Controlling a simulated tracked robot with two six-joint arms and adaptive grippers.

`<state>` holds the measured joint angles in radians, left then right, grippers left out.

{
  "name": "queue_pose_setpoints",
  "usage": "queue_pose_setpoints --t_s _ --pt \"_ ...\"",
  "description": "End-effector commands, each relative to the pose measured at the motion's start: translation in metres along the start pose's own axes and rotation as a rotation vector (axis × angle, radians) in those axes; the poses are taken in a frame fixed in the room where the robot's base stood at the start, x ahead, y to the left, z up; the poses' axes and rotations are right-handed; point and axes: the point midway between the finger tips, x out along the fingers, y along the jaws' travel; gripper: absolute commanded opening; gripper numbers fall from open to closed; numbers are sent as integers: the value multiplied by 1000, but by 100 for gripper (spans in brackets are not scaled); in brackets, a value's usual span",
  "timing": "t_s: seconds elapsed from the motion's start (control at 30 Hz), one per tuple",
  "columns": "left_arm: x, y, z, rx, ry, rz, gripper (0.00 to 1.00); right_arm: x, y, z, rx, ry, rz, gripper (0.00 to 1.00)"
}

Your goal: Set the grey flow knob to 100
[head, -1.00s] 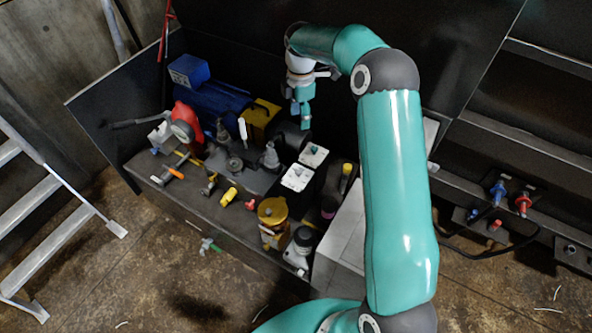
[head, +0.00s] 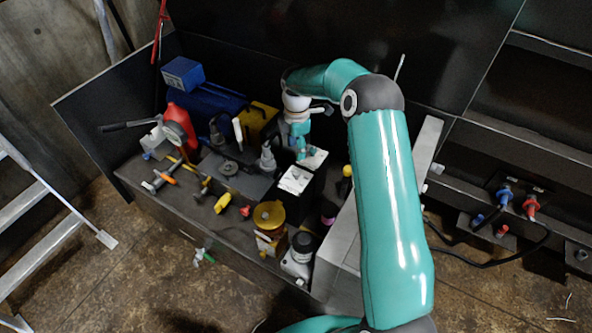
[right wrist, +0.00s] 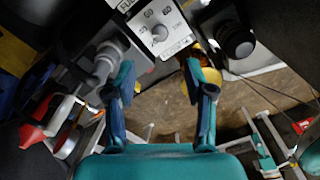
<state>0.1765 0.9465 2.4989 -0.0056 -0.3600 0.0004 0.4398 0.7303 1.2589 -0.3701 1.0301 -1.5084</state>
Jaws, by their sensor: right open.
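The grey knob (right wrist: 160,33) sits on a white dial plate (right wrist: 146,20) with printed numbers at the top of the right wrist view. Its exact setting is too small to read. In the head view two white dial plates top the dark box; the nearer plate (head: 294,180) shows a small knob, and the farther one (head: 316,160) is partly covered by my gripper. My right gripper (head: 300,152) is just over the farther plate. In the right wrist view the gripper (right wrist: 157,64) is open and empty, its fingers apart and short of the knob. My left gripper is not in view.
A yellow round-topped part (head: 269,214) and a dark-capped part (head: 304,243) stand in front of the dial box. A grey spray-like fitting (head: 267,157) stands to its left. A blue and yellow machine (head: 207,105) is behind. A grey panel (head: 345,235) is at right.

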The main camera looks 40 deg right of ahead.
Motion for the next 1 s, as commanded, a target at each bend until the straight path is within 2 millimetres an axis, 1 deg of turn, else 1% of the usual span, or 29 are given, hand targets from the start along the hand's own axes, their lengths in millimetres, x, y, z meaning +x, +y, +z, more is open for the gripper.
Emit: queue_pose_setpoints --t_s 0.03,0.1,0.3,0.5,0.6,0.7,0.97,1.0 --pt "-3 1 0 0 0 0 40 12 -1 1 1 0 -6 54" --pt "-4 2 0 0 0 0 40 27 -1 0 0 0 -6 54" --pt "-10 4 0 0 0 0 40 69 -1 1 0 0 -5 54" --pt "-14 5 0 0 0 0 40 97 0 1 2 0 -2 54" --pt "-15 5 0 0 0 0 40 105 0 1 3 0 0 54" --pt "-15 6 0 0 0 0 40 109 0 1 3 0 1 54" --pt "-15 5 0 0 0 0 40 110 0 2 3 0 1 54" --pt "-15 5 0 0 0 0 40 110 0 2 3 0 1 49"
